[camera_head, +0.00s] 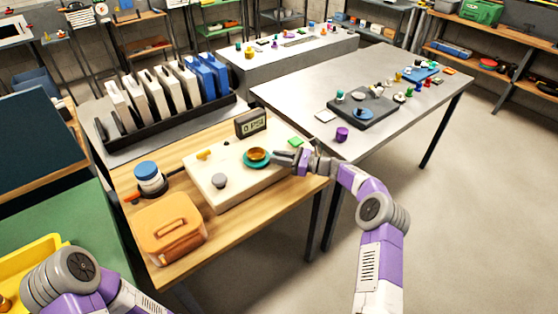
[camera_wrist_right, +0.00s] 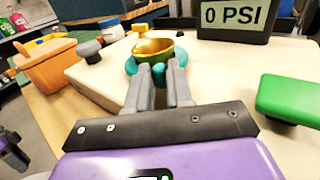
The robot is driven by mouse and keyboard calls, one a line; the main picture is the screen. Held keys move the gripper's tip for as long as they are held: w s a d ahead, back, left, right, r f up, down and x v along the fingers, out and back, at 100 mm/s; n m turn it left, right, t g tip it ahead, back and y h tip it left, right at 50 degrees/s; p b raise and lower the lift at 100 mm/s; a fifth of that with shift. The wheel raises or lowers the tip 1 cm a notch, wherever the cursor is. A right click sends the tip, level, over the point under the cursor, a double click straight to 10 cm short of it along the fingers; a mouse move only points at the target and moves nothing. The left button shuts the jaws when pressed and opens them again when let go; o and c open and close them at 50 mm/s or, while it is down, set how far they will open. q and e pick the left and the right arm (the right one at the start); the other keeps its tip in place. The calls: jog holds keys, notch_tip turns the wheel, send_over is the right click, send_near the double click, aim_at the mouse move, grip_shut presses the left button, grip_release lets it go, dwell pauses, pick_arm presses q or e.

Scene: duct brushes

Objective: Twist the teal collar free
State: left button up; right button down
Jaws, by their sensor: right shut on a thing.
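The teal collar (camera_head: 257,161) sits around the base of a brass cup (camera_head: 257,154) on a cream block (camera_head: 230,193). In the right wrist view the collar (camera_wrist_right: 131,66) shows as a teal ring under the brass cup (camera_wrist_right: 153,50), with small teal lugs on the near side. My right gripper (camera_head: 277,157) reaches the collar from the right. In the right wrist view its fingertips (camera_wrist_right: 161,72) are shut on the collar at the near lugs. The fingers hide part of the collar's near edge. My left gripper is out of view; only its arm shows at the bottom left.
The block also carries a grey knob (camera_head: 219,181), a yellow valve handle (camera_head: 204,155) and a green piece (camera_head: 295,142). A gauge (camera_head: 251,122) reading 0 PSI stands behind. An orange case (camera_head: 170,228) and a blue-topped jar (camera_head: 148,175) stand to the left.

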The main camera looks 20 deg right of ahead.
dwell(0.3)
jog(key=c, duration=1)
grip_release()
jog(key=p+v, duration=0.1)
jog(key=v, duration=0.6)
jog(key=shift+s+d+p, duration=0.2)
jog(key=shift+d+p, duration=0.05)
jog(key=shift+p, duration=0.05)
